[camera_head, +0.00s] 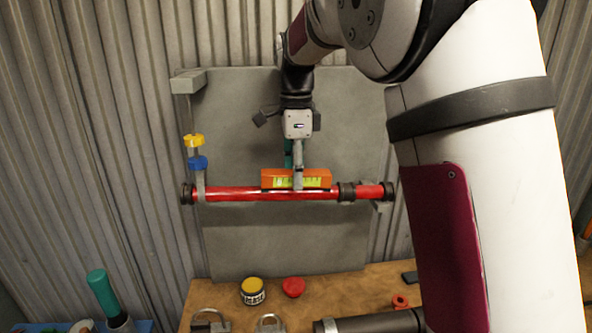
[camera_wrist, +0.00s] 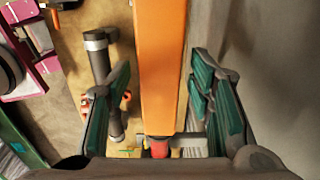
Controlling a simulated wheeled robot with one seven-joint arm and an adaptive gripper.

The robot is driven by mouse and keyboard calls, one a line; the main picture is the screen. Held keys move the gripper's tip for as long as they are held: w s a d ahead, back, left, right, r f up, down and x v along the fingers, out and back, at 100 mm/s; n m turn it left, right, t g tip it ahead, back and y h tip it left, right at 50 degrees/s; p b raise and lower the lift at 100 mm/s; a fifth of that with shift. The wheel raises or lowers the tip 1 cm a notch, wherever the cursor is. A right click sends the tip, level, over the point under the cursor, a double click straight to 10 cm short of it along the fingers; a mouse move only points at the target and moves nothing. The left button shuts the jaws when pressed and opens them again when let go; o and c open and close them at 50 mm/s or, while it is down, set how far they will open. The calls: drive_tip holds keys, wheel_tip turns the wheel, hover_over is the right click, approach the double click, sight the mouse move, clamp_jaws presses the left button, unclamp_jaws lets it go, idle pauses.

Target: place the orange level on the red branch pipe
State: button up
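The orange level (camera_head: 270,180), with a yellow-green vial strip, lies lengthwise along the top of the red branch pipe (camera_head: 233,194) and appears to touch it. The pipe runs nearly horizontally across a grey panel. My gripper (camera_head: 294,172) points down at the middle of the level. In the wrist view, the level (camera_wrist: 163,70) passes between the two green-padded fingers, with narrow gaps showing on both sides, so the gripper looks open around it. A short red end of the pipe (camera_wrist: 160,148) shows below the level there. Most of the pipe is hidden under the level in that view.
A valve with yellow (camera_head: 193,140) and blue (camera_head: 197,163) parts rises at the pipe's left end. A dark coupling (camera_head: 347,192) sits right of the level. The bench (camera_head: 340,284) below holds a yellow-lidded jar (camera_head: 252,290), a red cap (camera_head: 293,287) and a dark cylinder (camera_head: 370,323).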

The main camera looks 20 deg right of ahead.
wheel_tip(320, 180, up, 11)
drive_tip(key=b, duration=0.3)
drive_tip(key=s+d+n+t, duration=0.2)
drive_tip(key=s+n, duration=0.4)
drive_tip(key=s, duration=0.2)
drive_tip(key=s+a+f+n+t, duration=0.1)
drive_tip(key=s+f+n, duration=0.5)
drive_tip(key=s, duration=0.3)
drive_tip(key=s+a+f+n+t, duration=0.1)
drive_tip(key=s+f+n+t, duration=0.1)
drive_tip(key=s+f+n, duration=0.5)
drive_tip(key=shift+s+n+t, duration=0.3)
drive_tip(key=shift+s+n, duration=0.3)
drive_tip(key=shift+s, duration=0.55)
